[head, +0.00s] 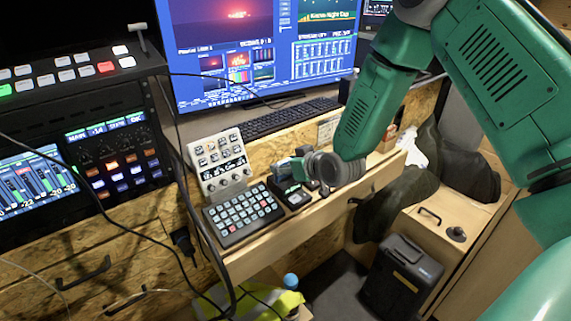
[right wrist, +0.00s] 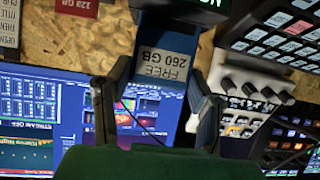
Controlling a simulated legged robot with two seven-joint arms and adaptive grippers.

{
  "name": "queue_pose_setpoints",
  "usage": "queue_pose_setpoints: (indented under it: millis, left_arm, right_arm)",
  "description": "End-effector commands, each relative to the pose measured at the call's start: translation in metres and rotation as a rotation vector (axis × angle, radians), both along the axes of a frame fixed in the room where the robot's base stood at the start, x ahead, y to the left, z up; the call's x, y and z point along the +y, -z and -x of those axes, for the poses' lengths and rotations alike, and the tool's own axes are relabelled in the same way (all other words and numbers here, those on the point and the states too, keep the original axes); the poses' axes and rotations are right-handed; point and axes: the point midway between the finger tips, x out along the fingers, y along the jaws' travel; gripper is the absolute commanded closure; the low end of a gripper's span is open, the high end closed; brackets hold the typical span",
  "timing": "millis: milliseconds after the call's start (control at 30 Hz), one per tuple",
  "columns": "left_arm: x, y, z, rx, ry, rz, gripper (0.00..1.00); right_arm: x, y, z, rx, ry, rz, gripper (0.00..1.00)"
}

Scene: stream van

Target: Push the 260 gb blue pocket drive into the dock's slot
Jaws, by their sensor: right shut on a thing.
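My right gripper (head: 297,170) is shut on the blue pocket drive (head: 283,168), just above the dock (head: 292,198). In the right wrist view the drive (right wrist: 165,67) sits between the two fingers (right wrist: 160,85), its pale label reading FREE 260 GB upside down. The drive's far end meets the dark edge of the dock (right wrist: 205,4), whose screen shows green letters. The slot is hidden, and I cannot tell how far the drive is in it. My left gripper is not in view.
A button panel (head: 243,215) and a knob panel (head: 219,163) stand close left of the dock. A keyboard (head: 290,118) and monitor (head: 265,50) are behind. A red 129 GB piece (right wrist: 76,6) lies on the wood. Black cables (head: 190,215) hang at left.

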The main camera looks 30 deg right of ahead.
Motion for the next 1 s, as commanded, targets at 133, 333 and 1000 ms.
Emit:
queue_pose_setpoints:
  millis: [133,333,1000]
  left_arm:
    - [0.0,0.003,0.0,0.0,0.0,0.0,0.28]
    - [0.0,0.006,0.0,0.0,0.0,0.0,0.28]
    - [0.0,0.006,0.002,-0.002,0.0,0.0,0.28]
  right_arm:
    - [0.0,0.004,0.0,-0.001,0.0,0.0,0.94]
    - [0.0,0.008,0.0,-0.001,0.0,0.0,0.94]
    - [-0.001,0.002,0.013,0.0,0.0,-0.001,0.28]
